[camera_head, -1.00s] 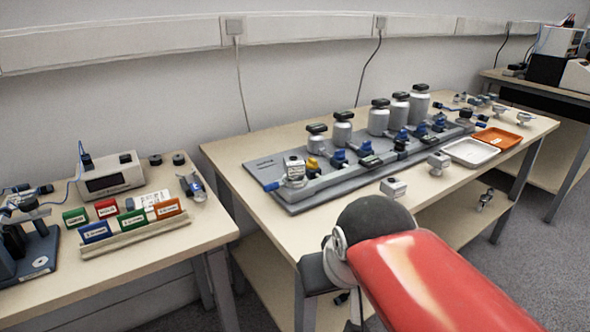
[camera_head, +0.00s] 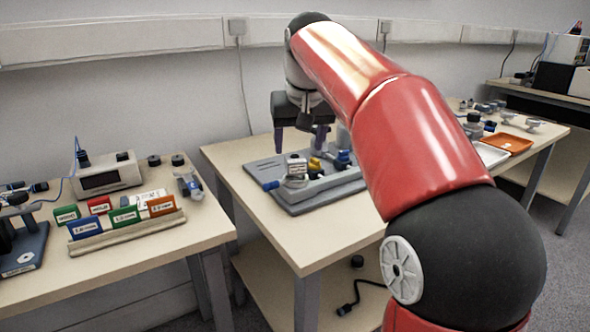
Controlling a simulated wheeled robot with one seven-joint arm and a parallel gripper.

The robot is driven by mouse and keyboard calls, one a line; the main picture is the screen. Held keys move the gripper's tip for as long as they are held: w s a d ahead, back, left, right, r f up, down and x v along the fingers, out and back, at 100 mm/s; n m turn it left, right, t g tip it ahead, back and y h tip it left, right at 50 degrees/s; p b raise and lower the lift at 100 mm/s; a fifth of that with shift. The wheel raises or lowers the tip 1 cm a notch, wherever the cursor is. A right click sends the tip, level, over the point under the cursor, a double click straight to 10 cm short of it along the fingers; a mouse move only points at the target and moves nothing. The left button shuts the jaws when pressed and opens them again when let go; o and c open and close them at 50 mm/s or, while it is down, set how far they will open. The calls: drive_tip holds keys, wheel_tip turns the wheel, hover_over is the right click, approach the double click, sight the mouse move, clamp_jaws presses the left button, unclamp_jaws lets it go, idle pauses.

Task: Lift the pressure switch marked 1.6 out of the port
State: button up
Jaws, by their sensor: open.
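My gripper (camera_head: 299,146) points down with its two dark fingers apart and nothing between them. It hangs above the left end of the grey manifold (camera_head: 330,190). A silver block-shaped fitting (camera_head: 296,169) stands upright at that end, just below the fingers in the picture; I cannot tell the height gap. A blue lever (camera_head: 271,185) sticks out left of it, and a yellow part (camera_head: 314,164) and a blue valve (camera_head: 342,160) stand to its right. No 1.6 marking is legible, so I cannot tell which part is that pressure switch. My red arm hides the rest of the manifold.
The manifold's bench (camera_head: 240,160) has free room at its left and front edges. An orange tray (camera_head: 507,144) and a white tray (camera_head: 488,155) lie at the right.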

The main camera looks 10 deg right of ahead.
sight(296, 158)
drive_tip(key=b+x, duration=0.1)
drive_tip(key=x, duration=0.4)
drive_tip(key=shift+w+a+f, duration=0.1)
drive_tip(key=shift+a+f, duration=0.1)
drive_tip(key=shift+f, duration=0.2)
drive_tip(key=c, duration=1.3)
drive_tip(key=shift+o, duration=0.2)
drive_tip(key=shift+r, duration=0.1)
wheel_tip(296, 158, up, 20)
drive_tip(key=p, duration=0.6)
